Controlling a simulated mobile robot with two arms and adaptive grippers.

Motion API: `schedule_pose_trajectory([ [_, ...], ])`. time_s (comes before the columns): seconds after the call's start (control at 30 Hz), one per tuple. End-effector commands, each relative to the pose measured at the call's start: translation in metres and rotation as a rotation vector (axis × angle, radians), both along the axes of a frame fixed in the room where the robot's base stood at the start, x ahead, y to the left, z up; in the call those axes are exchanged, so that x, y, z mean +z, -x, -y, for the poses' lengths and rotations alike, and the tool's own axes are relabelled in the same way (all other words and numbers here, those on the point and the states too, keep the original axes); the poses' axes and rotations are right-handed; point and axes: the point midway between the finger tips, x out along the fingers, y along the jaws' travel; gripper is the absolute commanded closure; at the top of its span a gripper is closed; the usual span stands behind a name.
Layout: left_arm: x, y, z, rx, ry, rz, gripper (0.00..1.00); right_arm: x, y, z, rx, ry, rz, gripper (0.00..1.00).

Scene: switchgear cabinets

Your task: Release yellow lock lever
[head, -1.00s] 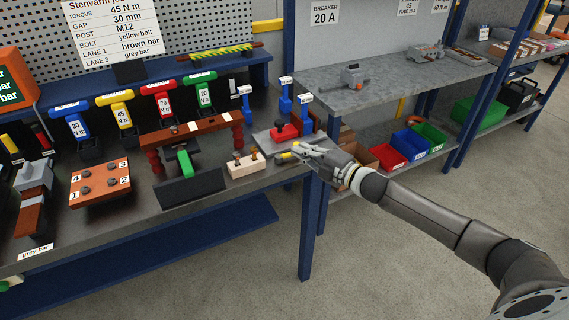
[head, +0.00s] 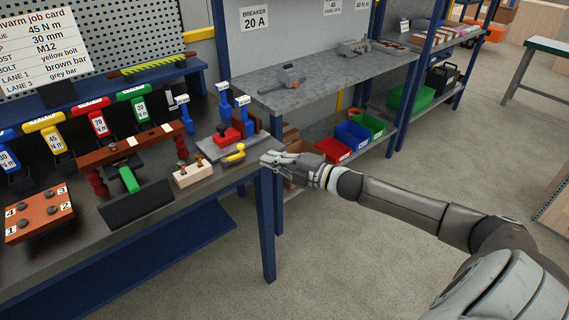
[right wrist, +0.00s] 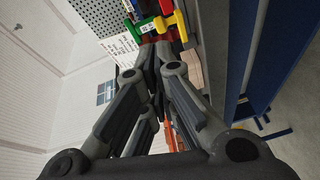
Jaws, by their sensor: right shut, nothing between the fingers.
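The yellow lock lever (head: 236,153) sticks out at the front edge of a grey plate (head: 212,149) that carries a red block (head: 229,137) and blue-handled clamps (head: 224,97). My right gripper (head: 266,158) is just right of the lever, off the bench's edge, with a small gap between. Its fingers are shut and empty. In the right wrist view the shut fingers (right wrist: 150,52) point towards the yellow lever (right wrist: 157,24), which shows beside the red and green parts. The fingers hide part of the fixture there. My left gripper is not in view.
A wooden block with pegs (head: 192,174) stands left of the lever. A brown beam on red posts (head: 130,144) stands farther left. A grey shelf (head: 325,80) with bins below is behind my right arm. The floor in front is open.

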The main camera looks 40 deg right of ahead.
Motion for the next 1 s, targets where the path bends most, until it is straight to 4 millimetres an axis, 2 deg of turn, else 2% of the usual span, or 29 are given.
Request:
schedule_pose_trajectory([
  [0.1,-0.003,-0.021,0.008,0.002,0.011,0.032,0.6,-0.002,0.011,0.011,0.002,0.002,-0.002,1.0],
  [0.17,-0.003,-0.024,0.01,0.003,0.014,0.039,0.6,0.0,0.015,0.015,0.001,0.002,-0.001,1.0],
  [0.53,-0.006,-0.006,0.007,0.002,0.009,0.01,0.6,0.003,0.023,0.023,0.003,0.0,0.002,1.0],
  [1.0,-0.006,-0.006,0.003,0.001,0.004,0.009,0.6,0.0,0.022,0.024,-0.003,-0.003,-0.003,1.0],
])
